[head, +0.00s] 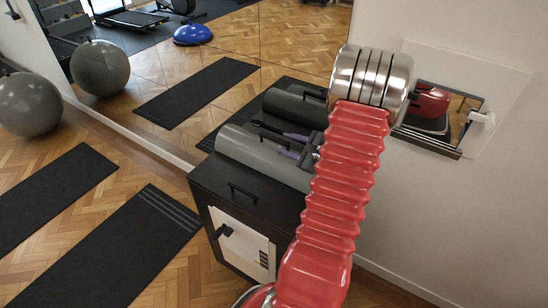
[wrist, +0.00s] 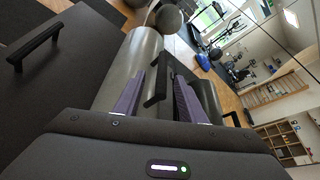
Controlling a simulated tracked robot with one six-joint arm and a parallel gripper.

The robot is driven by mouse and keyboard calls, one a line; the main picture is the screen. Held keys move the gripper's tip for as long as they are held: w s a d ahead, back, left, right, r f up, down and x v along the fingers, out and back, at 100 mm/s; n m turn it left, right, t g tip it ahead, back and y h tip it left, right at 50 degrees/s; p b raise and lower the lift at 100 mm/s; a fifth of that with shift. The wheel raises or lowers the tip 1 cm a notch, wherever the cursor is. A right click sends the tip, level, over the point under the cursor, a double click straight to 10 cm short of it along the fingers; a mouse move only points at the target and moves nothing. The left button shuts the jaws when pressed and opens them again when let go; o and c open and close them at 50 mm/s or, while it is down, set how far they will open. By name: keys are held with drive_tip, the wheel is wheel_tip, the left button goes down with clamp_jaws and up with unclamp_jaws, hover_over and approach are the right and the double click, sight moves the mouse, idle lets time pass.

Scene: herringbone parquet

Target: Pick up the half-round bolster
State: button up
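The half-round bolster (head: 262,157) is a long grey roll lying on top of a black cabinet (head: 262,204), close to the mirror wall. In the wrist view the bolster (wrist: 131,58) runs away from me, left of centre. My gripper (head: 290,144) is at its right-hand part, partly hidden behind my red arm. In the wrist view my gripper's two purple fingers (wrist: 160,82) stand apart, with the left one overlapping the bolster in the picture. A dark shape shows between them. I cannot tell whether a finger touches the bolster.
The mirror (head: 215,50) behind the cabinet reflects the bolster and the room. A black handle (head: 243,193) is on the cabinet. Black mats (head: 120,250) lie on the parquet, and a grey exercise ball (head: 28,104) is at the far left.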

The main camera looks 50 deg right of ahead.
sight(279, 141)
drive_tip(key=shift+x, duration=0.95)
drive_tip(key=shift+x, duration=2.65)
drive_tip(key=shift+d, duration=0.15)
drive_tip(key=shift+c, duration=0.6)
clamp_jaws()
drive_tip(key=shift+r, duration=0.1)
